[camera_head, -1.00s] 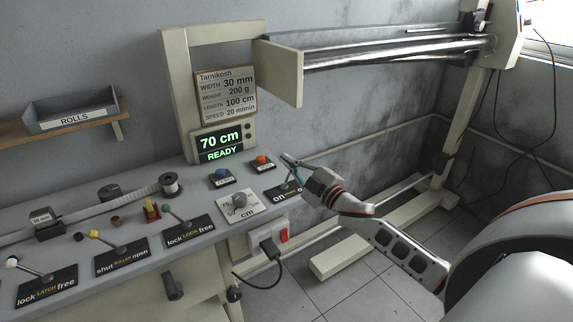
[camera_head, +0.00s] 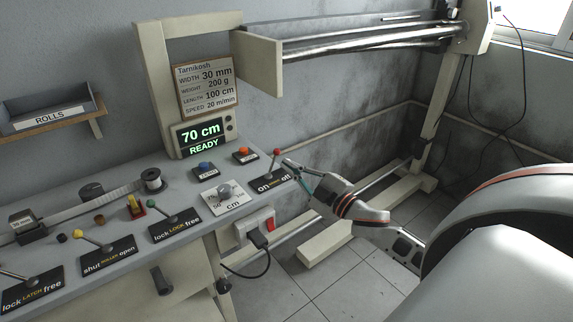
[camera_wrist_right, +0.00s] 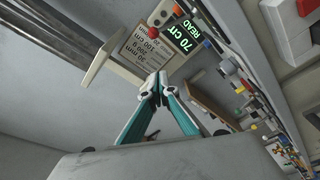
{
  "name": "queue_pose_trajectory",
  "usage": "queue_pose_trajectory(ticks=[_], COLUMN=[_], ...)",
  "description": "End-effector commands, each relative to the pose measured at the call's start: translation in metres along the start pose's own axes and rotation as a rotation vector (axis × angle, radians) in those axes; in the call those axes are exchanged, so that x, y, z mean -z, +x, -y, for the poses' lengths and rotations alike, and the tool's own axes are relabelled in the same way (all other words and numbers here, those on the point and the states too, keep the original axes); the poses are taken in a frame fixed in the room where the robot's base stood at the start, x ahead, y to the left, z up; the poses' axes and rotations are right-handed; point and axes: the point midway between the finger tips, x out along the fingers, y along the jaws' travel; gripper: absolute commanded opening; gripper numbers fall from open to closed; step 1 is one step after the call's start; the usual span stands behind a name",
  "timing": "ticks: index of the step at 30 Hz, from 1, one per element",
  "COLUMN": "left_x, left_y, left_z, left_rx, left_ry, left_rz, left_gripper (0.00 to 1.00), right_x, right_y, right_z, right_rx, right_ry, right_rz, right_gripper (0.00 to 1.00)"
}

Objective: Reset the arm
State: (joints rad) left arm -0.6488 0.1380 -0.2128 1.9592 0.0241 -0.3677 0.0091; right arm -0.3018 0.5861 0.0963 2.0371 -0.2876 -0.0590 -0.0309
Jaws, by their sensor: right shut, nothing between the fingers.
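My right gripper (camera_head: 292,168) is at the right end of the control panel, beside the red-tipped on/off lever (camera_head: 276,158). It is shut with nothing between its fingers. In the right wrist view the teal-sided fingers (camera_wrist_right: 158,84) meet at their tips. The lever leans on its black on/off plate (camera_head: 271,182); whether a finger touches it I cannot tell. My right arm comes in from the right, over the floor. My left gripper is not in view.
The panel (camera_head: 190,190) holds a red button (camera_head: 245,154), a blue button (camera_head: 205,169), a grey cm dial (camera_head: 225,191) and several levers. The display (camera_head: 202,136) reads 70 cm, READY. A plug (camera_head: 259,238) sits below. The floor at the right is open.

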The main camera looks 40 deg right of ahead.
Motion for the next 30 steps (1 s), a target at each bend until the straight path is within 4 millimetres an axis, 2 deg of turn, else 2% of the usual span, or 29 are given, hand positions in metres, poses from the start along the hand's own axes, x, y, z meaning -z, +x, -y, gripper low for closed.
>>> queue_pose_trajectory(ticks=[14, 17, 20, 22, 26, 30], left_x=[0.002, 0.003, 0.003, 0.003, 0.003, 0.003], left_y=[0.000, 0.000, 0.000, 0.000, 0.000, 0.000], left_z=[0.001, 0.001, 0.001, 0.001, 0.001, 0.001], left_rx=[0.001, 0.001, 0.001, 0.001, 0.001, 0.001], left_ry=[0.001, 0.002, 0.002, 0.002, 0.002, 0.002], left_rz=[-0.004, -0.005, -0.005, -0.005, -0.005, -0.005], left_gripper=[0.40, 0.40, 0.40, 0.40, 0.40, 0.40], right_x=[0.000, -0.003, -0.011, -0.020, -0.032, -0.029], right_y=[0.000, -0.002, -0.012, -0.025, -0.061, -0.107], right_z=[0.000, 0.007, 0.035, 0.068, 0.148, 0.233], right_rx=[0.000, 0.007, 0.038, 0.074, 0.162, 0.260], right_ry=[0.000, 0.013, 0.067, 0.128, 0.276, 0.437], right_rz=[0.000, 0.010, 0.047, 0.094, 0.207, 0.329], right_gripper=[0.00, 0.00, 0.00, 0.00, 0.00, 0.00])
